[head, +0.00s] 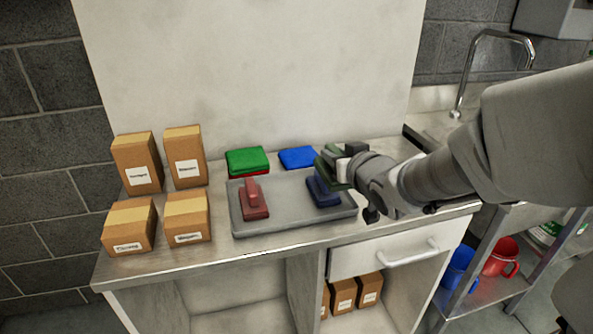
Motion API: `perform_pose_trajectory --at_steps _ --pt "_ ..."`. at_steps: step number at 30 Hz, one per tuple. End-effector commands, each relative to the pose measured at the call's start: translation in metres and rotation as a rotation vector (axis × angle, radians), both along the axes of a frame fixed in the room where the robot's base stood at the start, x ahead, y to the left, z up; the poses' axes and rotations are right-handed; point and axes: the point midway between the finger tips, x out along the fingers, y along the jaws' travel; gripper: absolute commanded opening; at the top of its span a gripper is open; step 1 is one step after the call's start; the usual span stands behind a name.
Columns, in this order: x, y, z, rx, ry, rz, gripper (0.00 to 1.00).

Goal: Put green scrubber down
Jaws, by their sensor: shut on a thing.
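My gripper (343,163) is at the right side of the counter, shut on the green scrubber (328,170). The scrubber is dark green and partly hidden by my gripper. It is above or beside the blue scrubber (322,192), near the tray's back right; whether it touches anything below cannot be told. The grey tray (285,212) lies on the counter. A red scrubber (254,201) stands on its left part and the blue one on its right part. The tray's middle is bare.
A green pad (247,160) on a red one and a blue pad (298,157) lie behind the tray. Several cardboard boxes (187,217) stand at the left. A wall panel (250,70) rises behind the counter. A sink tap (495,38) is at the right.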

Motion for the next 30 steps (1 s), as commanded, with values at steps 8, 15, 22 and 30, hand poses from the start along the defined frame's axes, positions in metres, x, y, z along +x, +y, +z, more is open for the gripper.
perform_pose_trajectory --at_steps 8,15,22,30 --pt "0.017 0.032 -0.025 0.002 0.002 0.005 0.00" --pt "0.041 0.076 -0.053 0.003 0.002 0.005 0.00" --pt "0.056 0.100 -0.069 0.001 0.000 0.001 0.00" --pt "0.056 0.102 -0.096 -0.001 0.003 0.000 0.00"
